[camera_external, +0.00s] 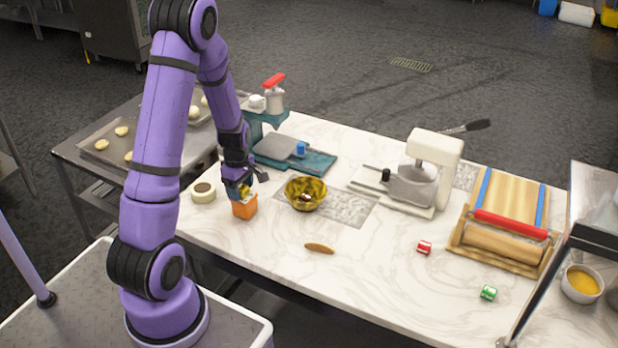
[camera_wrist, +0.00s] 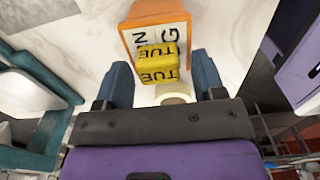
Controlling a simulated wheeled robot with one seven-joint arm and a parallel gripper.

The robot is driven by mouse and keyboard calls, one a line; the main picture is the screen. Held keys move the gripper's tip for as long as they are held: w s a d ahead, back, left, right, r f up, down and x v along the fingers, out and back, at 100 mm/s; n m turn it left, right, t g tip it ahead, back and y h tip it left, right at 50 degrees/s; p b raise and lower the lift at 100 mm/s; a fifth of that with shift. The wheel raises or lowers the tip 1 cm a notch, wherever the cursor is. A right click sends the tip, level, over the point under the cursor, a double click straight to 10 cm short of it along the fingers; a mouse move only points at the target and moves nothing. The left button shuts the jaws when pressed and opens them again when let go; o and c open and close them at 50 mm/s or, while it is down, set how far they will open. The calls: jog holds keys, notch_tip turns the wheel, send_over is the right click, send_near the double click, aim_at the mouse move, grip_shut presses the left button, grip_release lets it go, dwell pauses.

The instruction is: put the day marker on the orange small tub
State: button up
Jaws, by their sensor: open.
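The orange small tub (camera_external: 244,208) stands on the marble counter at the left, just below my gripper (camera_external: 248,184). In the wrist view the orange tub (camera_wrist: 156,14) shows a pale lettered face at the top. A yellow day marker (camera_wrist: 158,60) lettered TUE overlaps that face, at the tub's top. Its yellow colour also shows above the tub in the external view. My gripper (camera_wrist: 161,68) is open, with one finger on each side of the marker and gaps visible. The exact contact under the marker is hidden.
A patterned yellow bowl (camera_external: 305,194) stands just right of the tub, and a tape roll (camera_external: 203,191) just left. A brown oval piece (camera_external: 319,248), a red marker-like block (camera_external: 424,247) and a green one (camera_external: 488,293) lie farther right. The counter's front middle is mostly clear.

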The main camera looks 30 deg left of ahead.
notch_tip(320, 180, up, 12)
dwell(0.5)
notch_tip(320, 180, up, 7)
jog(key=m+t, duration=0.1)
jog(key=m, duration=0.3)
send_over(240, 187)
jog(key=s+d, duration=0.2)
jog(key=s, duration=0.2)
jog(key=s+d+r+m+t, duration=0.2)
jog(key=s+r+m, duration=0.4)
jog(key=s, duration=0.3)
jog(key=s+d+r+m+t, duration=0.2)
jog(key=s+d+r+m, duration=0.2)
jog(key=s+r+m, duration=0.2)
jog(key=s+m, duration=0.2)
jog(key=s, duration=0.1)
jog(key=shift+s+d+r, duration=0.2)
jog(key=shift+d+r, duration=0.05)
jog(key=shift+r, duration=0.1)
